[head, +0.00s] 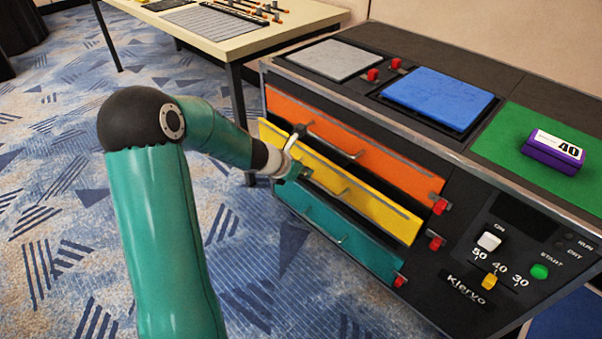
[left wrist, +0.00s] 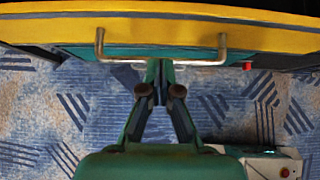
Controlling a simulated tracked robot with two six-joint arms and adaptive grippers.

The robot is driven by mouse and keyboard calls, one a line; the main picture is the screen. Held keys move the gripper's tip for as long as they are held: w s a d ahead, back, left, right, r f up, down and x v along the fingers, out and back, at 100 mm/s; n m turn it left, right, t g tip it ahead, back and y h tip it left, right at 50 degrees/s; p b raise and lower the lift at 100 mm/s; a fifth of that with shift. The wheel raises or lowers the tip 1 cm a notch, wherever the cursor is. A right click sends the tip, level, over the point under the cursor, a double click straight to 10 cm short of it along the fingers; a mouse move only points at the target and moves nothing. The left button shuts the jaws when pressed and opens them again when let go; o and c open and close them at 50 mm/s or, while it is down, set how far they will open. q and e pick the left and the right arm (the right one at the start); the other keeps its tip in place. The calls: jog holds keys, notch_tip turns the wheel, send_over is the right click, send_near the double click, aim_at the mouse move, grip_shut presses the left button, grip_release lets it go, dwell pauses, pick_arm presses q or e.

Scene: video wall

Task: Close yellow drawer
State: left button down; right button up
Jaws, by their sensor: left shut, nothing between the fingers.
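The yellow drawer (head: 379,208) is the middle one of three in the dark cabinet, between an orange and a teal drawer. Its front appears to stand out a little from the cabinet. Its metal handle (head: 329,184) is on the front. In the left wrist view the yellow front (left wrist: 270,32) spans the top, with the handle (left wrist: 100,44) below it. My left gripper (head: 303,173) is shut and empty at the yellow front, its fingertips (left wrist: 160,66) close to the middle of the handle bar. I cannot tell whether they touch. My right gripper is not in view.
The orange drawer (head: 400,165) is above and the teal drawer (head: 365,248) below. Red blocks (head: 436,241) sit along the drawers' right side, beside a control panel (head: 490,262). A purple box (head: 553,152) lies on the green top. A table (head: 262,42) stands behind; carpet is free at left.

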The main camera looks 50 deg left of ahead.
pick_arm(q)
jog(key=p+v, duration=0.3)
jog(key=v, duration=0.5)
jog(key=b, duration=0.4)
send_near(315, 159)
jog(key=shift+t, duration=0.3)
jog(key=w+f, duration=0.2)
jog(key=f, duration=0.1)
jog(key=w+f, duration=0.1)
jog(key=shift+a+f, duration=0.15)
jog(key=shift+f, duration=0.2)
jog(key=shift+w, duration=0.65)
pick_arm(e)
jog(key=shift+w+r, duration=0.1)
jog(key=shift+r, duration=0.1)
pick_arm(q)
jog(key=shift+a, duration=0.1)
